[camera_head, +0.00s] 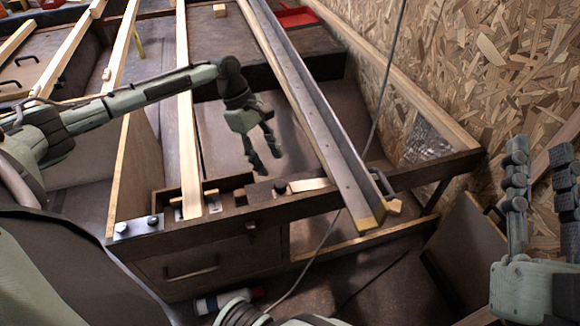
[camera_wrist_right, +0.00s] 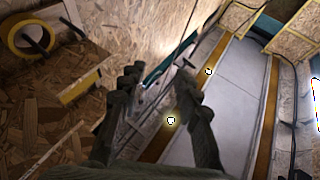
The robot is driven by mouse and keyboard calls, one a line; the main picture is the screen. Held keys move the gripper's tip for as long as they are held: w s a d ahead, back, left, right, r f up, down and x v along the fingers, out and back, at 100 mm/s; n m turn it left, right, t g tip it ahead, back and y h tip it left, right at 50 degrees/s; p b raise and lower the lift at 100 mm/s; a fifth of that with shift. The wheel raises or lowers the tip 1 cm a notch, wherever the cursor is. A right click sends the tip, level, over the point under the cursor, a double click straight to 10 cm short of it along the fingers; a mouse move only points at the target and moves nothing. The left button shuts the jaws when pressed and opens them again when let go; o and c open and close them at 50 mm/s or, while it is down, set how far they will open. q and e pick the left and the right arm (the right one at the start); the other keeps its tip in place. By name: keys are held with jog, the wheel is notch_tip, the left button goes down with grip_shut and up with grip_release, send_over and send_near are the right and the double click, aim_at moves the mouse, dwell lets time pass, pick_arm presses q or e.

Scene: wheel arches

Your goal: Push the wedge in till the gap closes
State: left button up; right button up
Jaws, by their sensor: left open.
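I cannot tell for sure which piece is the wedge. A pale flat wooden piece (camera_head: 310,185) lies on the front beam of the bench frame, beside a dark knob (camera_head: 280,187). A small wooden block (camera_head: 394,206) sits at the near end of the long metal-faced rail (camera_head: 318,122). No gap can be made out clearly. My left gripper (camera_head: 263,161) is open and empty, hanging above the frame, left of the rail. My right gripper (camera_head: 541,148) is open and empty at the far right, apart from the frame. Its open fingers also show in the right wrist view (camera_wrist_right: 158,80).
A pale wooden slat (camera_head: 187,110) runs lengthwise left of my left gripper. A chipboard wall (camera_head: 480,80) bounds the right side. A thin cable (camera_head: 387,80) hangs beside the rail. A roll of yellow tape (camera_wrist_right: 28,36) shows in the right wrist view.

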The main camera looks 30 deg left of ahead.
aim_at(279, 183)
pick_arm(q)
jog(key=b+x, duration=0.1)
jog(key=x, duration=0.2)
jog(key=b+x, duration=0.1)
jog(key=x, duration=0.2)
jog(key=shift+s+d+f, duration=0.1)
jog(key=shift+s+f, duration=0.1)
jog(key=shift+f, duration=0.2)
jog(key=shift+d+f, duration=0.2)
jog(key=shift+f, duration=0.2)
pick_arm(e)
jog(key=r+t, duration=0.1)
jog(key=s+d+r+t, duration=0.1)
jog(key=s+r+t, duration=0.1)
jog(key=r, duration=0.1)
jog(key=shift+s+d+t, duration=0.2)
jog(key=shift+d+t, duration=0.1)
jog(key=shift+t, duration=0.1)
jog(key=shift+f, duration=0.1)
pick_arm(q)
grip_shut()
jog(key=shift+w, duration=0.1)
